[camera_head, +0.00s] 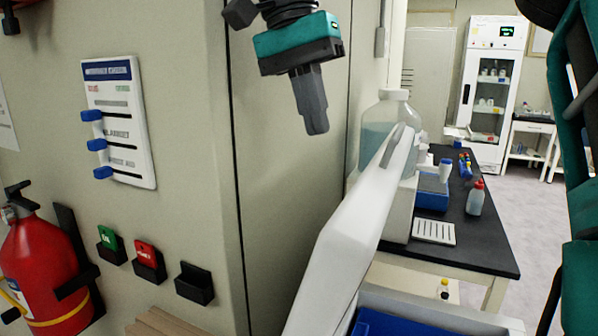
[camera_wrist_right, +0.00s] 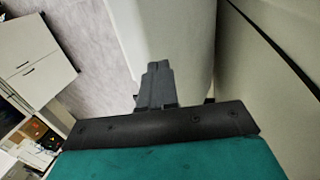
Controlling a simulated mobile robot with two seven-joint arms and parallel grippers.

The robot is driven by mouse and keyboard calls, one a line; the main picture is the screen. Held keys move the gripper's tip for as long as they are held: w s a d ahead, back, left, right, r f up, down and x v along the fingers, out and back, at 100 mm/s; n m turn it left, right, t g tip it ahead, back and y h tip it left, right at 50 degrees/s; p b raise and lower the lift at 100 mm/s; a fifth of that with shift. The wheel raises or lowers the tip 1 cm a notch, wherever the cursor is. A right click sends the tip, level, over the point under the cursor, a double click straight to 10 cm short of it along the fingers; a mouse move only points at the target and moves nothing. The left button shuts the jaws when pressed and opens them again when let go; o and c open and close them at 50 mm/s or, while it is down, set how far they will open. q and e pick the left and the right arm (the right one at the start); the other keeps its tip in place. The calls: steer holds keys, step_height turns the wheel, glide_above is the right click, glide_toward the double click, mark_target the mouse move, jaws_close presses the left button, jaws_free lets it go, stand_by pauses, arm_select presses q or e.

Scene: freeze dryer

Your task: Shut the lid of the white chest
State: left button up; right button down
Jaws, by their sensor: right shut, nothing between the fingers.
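The white chest's lid (camera_head: 345,235) stands raised and steeply tilted in the head view, seen nearly edge-on, with a grey handle (camera_head: 393,143) near its upper end. Below it, part of the chest's pale rim (camera_head: 440,308) and blue inside (camera_head: 400,326) show at the bottom edge. My right gripper (camera_head: 316,130) is shut and empty, pointing down, above and left of the lid in the picture. In the right wrist view the shut fingers (camera_wrist_right: 156,68) show before a pale surface that looks like the lid (camera_wrist_right: 175,35); contact cannot be told. My left gripper is not in view.
A beige wall panel (camera_head: 290,200) stands close behind and left of the lid. A red fire extinguisher (camera_head: 42,262) hangs at far left. A black-topped bench (camera_head: 480,235) with a large bottle (camera_head: 378,125) and a red-capped bottle (camera_head: 475,199) stands beyond the chest.

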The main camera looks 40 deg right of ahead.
steer(key=b+x, duration=0.1)
steer(key=x, duration=0.8)
steer(key=shift+f, duration=0.4)
steer(key=shift+b, duration=0.35)
